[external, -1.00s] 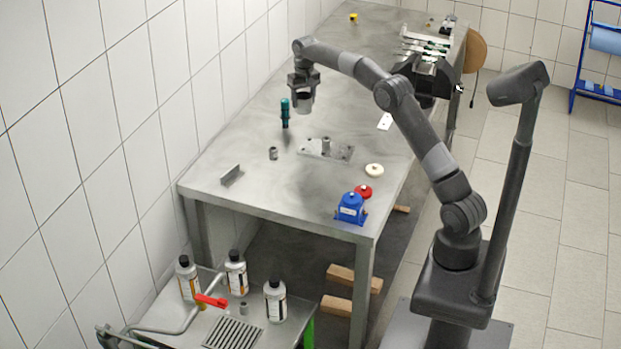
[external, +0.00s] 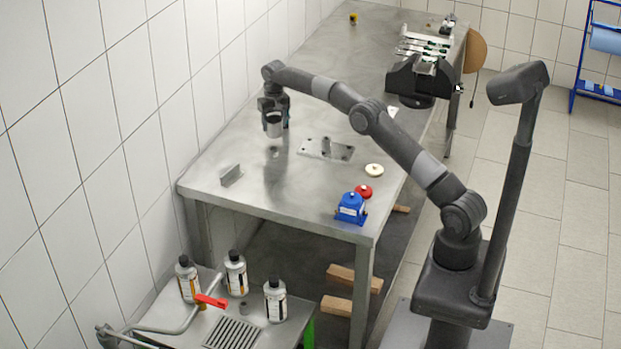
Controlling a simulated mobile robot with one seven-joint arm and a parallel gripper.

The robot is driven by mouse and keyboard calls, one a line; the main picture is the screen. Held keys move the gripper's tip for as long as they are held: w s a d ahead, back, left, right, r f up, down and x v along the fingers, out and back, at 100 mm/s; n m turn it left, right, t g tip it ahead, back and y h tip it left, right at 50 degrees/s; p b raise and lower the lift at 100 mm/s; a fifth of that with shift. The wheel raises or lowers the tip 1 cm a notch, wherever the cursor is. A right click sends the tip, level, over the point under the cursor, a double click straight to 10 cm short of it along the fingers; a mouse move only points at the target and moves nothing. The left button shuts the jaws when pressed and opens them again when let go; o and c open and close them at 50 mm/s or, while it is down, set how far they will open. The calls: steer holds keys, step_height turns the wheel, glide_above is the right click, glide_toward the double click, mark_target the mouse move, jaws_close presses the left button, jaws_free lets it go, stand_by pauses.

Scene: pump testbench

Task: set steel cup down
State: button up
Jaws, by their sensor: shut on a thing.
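My gripper (external: 275,112) points down over the left part of the steel bench (external: 225,195), near the wall. It is shut on the steel cup (external: 274,127), a light grey metal cup that hangs upright below the fingers. The cup appears to be a little above the bench top; the exact gap cannot be told. A small grey fitting (external: 273,152) shows faintly just below the cup. The teal bottle-like thing that stood here is mostly or wholly hidden behind my gripper.
A bolted metal plate (external: 326,149) lies right of the cup. An angle bracket (external: 231,175) stands front left. A white disc (external: 374,170), a red knob (external: 363,191) and a blue pump part (external: 350,208) stand near the right front edge. The bench's front left is mostly clear.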

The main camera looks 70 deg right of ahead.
mark_target(274, 129)
steer(key=shift+f, duration=1.4)
steer(key=shift+f, duration=0.2)
steer(key=o, duration=1)
